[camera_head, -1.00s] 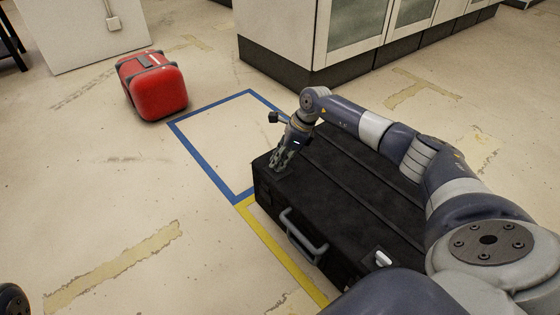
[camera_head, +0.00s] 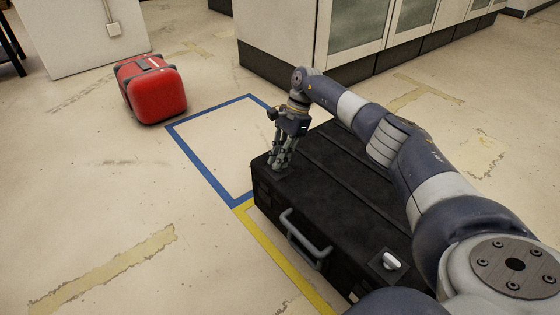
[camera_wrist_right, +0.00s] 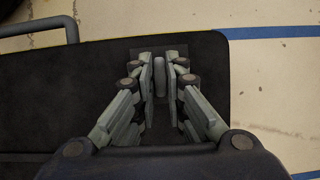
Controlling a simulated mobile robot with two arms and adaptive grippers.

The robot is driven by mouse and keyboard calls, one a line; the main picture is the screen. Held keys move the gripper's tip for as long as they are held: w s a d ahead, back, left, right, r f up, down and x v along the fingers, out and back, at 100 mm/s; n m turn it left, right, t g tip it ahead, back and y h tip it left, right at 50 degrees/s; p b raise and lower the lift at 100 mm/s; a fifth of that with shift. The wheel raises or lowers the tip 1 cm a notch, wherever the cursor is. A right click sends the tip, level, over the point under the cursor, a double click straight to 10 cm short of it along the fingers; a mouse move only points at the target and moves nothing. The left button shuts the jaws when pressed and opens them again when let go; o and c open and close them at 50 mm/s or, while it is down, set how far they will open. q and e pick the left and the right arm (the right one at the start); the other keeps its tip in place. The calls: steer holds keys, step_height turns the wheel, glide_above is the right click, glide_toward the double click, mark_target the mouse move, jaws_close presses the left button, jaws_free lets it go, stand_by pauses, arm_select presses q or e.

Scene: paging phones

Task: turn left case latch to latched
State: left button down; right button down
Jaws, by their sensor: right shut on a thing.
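The large black case (camera_head: 345,190) lies flat on the floor, its grey handle (camera_head: 306,240) on the near side. My right gripper (camera_head: 280,163) points down at the case's left corner. It is shut on the left case latch, which the fingers mostly hide in the head view. In the right wrist view a thin grey latch lever (camera_wrist_right: 160,78) stands between the two finger pads, over a dark plate. The right case latch (camera_head: 391,260), with a pale lever, is free at the case's near right. My left gripper is not in view.
A red case (camera_head: 153,88) stands on the floor at the upper left. A blue taped outline (camera_head: 205,165) lies left of the black case, with yellow tape along the case's near side. White cabinets (camera_head: 300,35) stand behind. The floor at left is clear.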

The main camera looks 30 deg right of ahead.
steer(key=shift+d, duration=0.1)
stand_by(0.5)
steer(key=c, duration=1.6)
jaws_free()
steer(key=shift+c, duration=0.2)
steer(key=v, duration=1.2)
